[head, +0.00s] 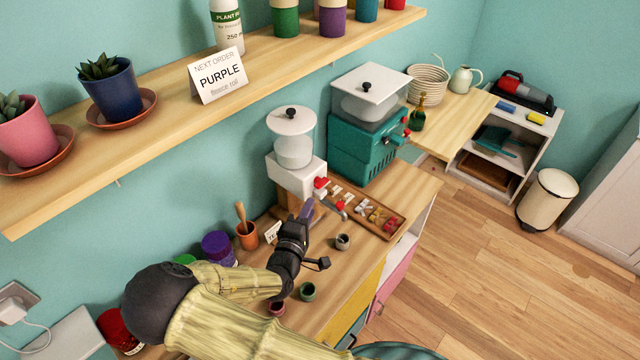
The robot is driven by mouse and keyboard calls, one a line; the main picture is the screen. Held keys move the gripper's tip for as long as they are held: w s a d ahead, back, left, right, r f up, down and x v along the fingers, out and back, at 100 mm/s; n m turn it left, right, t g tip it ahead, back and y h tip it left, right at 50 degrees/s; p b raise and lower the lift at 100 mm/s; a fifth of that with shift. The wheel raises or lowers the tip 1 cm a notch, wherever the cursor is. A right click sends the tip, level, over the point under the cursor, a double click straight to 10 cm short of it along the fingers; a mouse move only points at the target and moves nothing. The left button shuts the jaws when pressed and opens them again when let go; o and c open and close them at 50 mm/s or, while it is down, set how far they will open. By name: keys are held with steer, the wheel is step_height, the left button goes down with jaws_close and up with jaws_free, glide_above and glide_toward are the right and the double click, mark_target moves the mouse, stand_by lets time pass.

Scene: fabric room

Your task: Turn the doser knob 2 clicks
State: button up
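The doser (293,175) is a white box with a clear hopper and a white lid, on a wooden stand at the back of the counter. A red knob (320,184) shows on its front right side. My gripper (310,208) is just below and left of the red knob, in front of the doser, pointing up toward it. I see a small gap or overlap there and cannot tell whether it touches the knob. The fingers are small and partly hidden by the wrist, so their opening is unclear.
A wooden tray (394,229) with small items lies right of the doser. A small grey cup (343,242) stands nearby on the counter. A teal machine (362,150) stands behind the tray. A shelf (150,118) with pots and a "PURPLE" card (218,77) hangs above.

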mark_target(320, 186)
steer(key=p+x, duration=0.2)
steer(key=x, duration=0.7)
steer(key=shift+w+d+p, duration=0.15)
steer(key=shift+w+p, duration=0.1)
steer(key=shift+p, duration=0.1)
steer(key=shift+c, duration=0.2)
jaws_close()
